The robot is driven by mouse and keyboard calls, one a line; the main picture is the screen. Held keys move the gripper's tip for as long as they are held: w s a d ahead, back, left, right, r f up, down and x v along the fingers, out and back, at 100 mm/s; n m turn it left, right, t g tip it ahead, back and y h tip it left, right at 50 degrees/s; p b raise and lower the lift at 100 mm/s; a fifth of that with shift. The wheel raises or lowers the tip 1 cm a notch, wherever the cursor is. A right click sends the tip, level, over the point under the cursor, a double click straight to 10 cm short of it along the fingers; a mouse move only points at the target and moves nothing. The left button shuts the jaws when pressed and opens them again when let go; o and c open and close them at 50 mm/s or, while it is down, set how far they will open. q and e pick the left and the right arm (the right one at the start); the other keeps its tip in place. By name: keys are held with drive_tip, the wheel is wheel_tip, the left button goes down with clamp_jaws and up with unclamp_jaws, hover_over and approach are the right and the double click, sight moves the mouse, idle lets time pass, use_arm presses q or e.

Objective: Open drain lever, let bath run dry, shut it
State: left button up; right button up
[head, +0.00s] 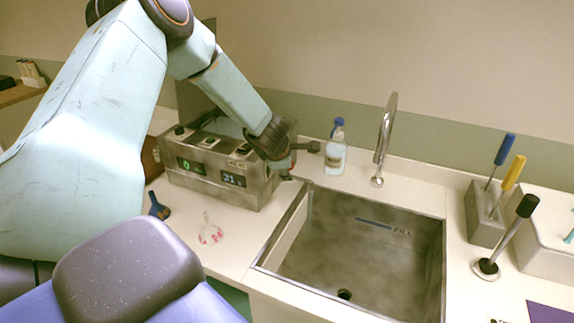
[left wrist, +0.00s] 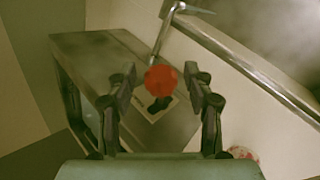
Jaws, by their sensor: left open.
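The metal bath (head: 215,172) stands on the counter left of the sink, with lit displays reading 0 and 31 on its front. In the left wrist view its end face (left wrist: 105,62) carries a lever with a round red knob (left wrist: 163,79) and a dark base. My left gripper (head: 297,160) is at the bath's right end. In the wrist view my left gripper (left wrist: 160,77) is open, its fingers on either side of the red knob; I cannot tell whether they touch it. A thin metal spout (left wrist: 163,35) reaches toward the sink. The water level inside the bath is hidden. My right gripper is not in view.
The steel sink (head: 335,250) has a FILL mark and a drain hole. A tall faucet (head: 384,140) and a blue-capped bottle (head: 336,150) stand behind it. A glass funnel-shaped item (head: 209,232) sits before the bath. A tool block (head: 485,213) and black-handled tool (head: 508,235) stand right.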

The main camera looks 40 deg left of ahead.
use_arm(q)
drive_tip(key=shift+s+r, duration=0.1)
drive_tip(key=v, duration=1.2)
idle(0.5)
